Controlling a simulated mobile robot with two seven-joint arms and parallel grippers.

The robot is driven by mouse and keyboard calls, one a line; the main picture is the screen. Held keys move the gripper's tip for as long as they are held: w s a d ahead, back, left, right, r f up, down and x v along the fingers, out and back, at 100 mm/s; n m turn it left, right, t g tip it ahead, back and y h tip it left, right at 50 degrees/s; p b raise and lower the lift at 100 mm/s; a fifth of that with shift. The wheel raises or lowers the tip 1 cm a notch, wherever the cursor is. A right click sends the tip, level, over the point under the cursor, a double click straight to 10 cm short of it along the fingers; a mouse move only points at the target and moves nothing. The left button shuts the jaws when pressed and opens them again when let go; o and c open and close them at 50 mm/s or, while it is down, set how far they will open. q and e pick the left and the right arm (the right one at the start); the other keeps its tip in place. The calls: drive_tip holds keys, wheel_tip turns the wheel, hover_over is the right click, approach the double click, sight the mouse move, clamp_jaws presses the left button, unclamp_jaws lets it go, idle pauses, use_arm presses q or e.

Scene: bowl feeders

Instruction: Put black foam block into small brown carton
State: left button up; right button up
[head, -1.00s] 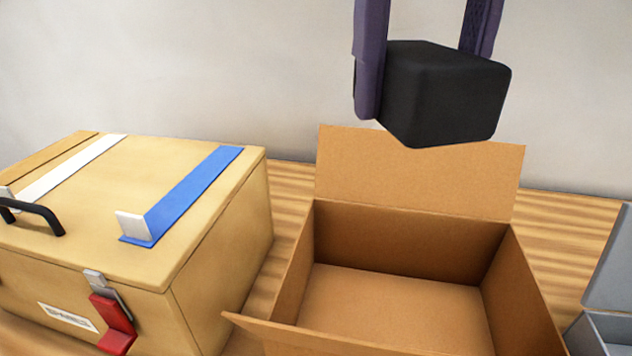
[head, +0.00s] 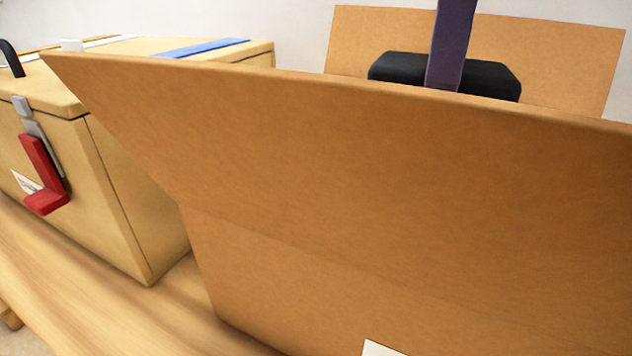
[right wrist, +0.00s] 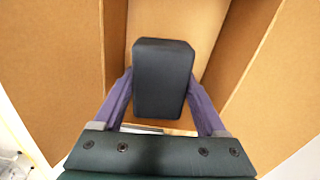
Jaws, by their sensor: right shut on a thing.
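The black foam block (head: 398,68) shows above the near flap of the small brown carton (head: 300,150); its lower part is hidden behind that flap. My right gripper (head: 448,75) is shut on the block, with one purple finger visible in the head view. In the right wrist view the block (right wrist: 163,80) sits between the two purple fingers of the right gripper (right wrist: 162,98). The carton's brown walls (right wrist: 245,55) lie on both sides of it there. Whether the block touches the carton floor cannot be told. My left gripper is not in view.
A pale wooden case (head: 130,180) with a red latch (head: 44,178), a black handle (head: 11,58) and a blue strip (head: 205,47) stands left of the carton on the wooden table (head: 90,285). The carton's raised near flap blocks the head view of its inside.

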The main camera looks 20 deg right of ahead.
drive_tip(key=shift+d+f+m, duration=0.1)
drive_tip(key=shift+f+m, duration=0.3)
drive_tip(key=shift+f, duration=0.4)
wheel_tip(320, 180, down, 15)
drive_tip(key=b, duration=0.5)
drive_tip(key=shift+f+b, duration=0.4)
drive_tip(key=shift+f, duration=2.1)
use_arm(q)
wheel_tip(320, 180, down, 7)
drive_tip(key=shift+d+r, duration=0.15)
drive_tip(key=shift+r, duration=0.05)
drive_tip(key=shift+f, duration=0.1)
use_arm(e)
drive_tip(key=shift+f, duration=0.1)
drive_tip(key=o, duration=0.9)
drive_tip(key=shift+f, duration=0.1)
drive_tip(key=shift+c, duration=0.2)
drive_tip(key=o, duration=0.4)
drive_tip(key=shift+r, duration=0.55)
use_arm(q)
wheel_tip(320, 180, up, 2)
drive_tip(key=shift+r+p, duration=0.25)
drive_tip(key=shift+p, duration=0.9)
use_arm(e)
wheel_tip(320, 180, up, 11)
drive_tip(key=shift+r, duration=0.2)
